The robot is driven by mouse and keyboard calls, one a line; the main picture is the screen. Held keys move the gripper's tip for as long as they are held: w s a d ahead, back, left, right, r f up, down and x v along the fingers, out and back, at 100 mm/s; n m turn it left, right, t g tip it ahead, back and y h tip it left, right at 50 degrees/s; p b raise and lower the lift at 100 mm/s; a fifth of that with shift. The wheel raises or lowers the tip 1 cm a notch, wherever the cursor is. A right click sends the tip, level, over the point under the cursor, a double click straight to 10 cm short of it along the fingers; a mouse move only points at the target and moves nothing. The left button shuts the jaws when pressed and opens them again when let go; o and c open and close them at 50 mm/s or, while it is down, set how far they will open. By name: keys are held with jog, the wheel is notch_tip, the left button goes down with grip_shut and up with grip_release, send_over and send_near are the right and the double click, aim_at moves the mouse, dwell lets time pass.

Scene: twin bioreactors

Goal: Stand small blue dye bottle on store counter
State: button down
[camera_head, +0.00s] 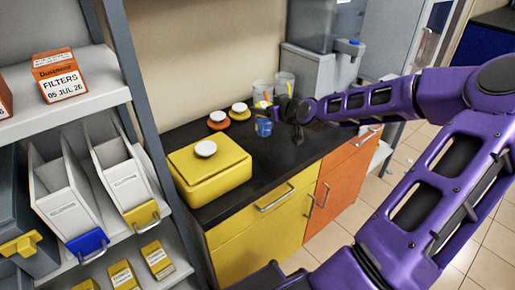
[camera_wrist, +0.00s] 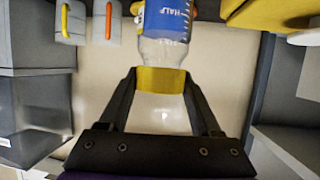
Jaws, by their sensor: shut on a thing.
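The small blue bottle (camera_head: 264,127) is at the far part of the dark store counter (camera_head: 288,155). It looks about upright, and I cannot tell whether its base touches the counter. In the wrist view the bottle (camera_wrist: 166,22) shows a blue, marked body reading HALF, a clear part and a yellow collar (camera_wrist: 160,80). My gripper (camera_wrist: 159,78) is shut on the bottle at the yellow collar, one dark finger on each side. In the head view my gripper (camera_head: 276,110) reaches the bottle from the right.
A yellow box (camera_head: 210,178) with a white knob fills the counter's near left. Two small white-topped items, one on orange (camera_head: 217,123) and one on yellow (camera_head: 240,113), stand left of the bottle. Clear containers (camera_head: 285,82) stand behind. A grey shelf (camera_head: 75,118) is at left.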

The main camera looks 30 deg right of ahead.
aim_at(269, 134)
notch_tip(269, 134, down, 10)
jog(key=shift+r+b, duration=0.1)
jog(key=shift+b, duration=0.45)
jog(key=shift+f, duration=0.2)
jog(key=shift+c, duration=0.4)
grip_release()
jog(key=shift+r, duration=0.1)
jog(key=shift+s+r, duration=0.1)
jog(key=shift+r, duration=0.1)
jog(key=p+v, duration=0.1)
jog(key=v, duration=1)
jog(key=shift+s, duration=0.4)
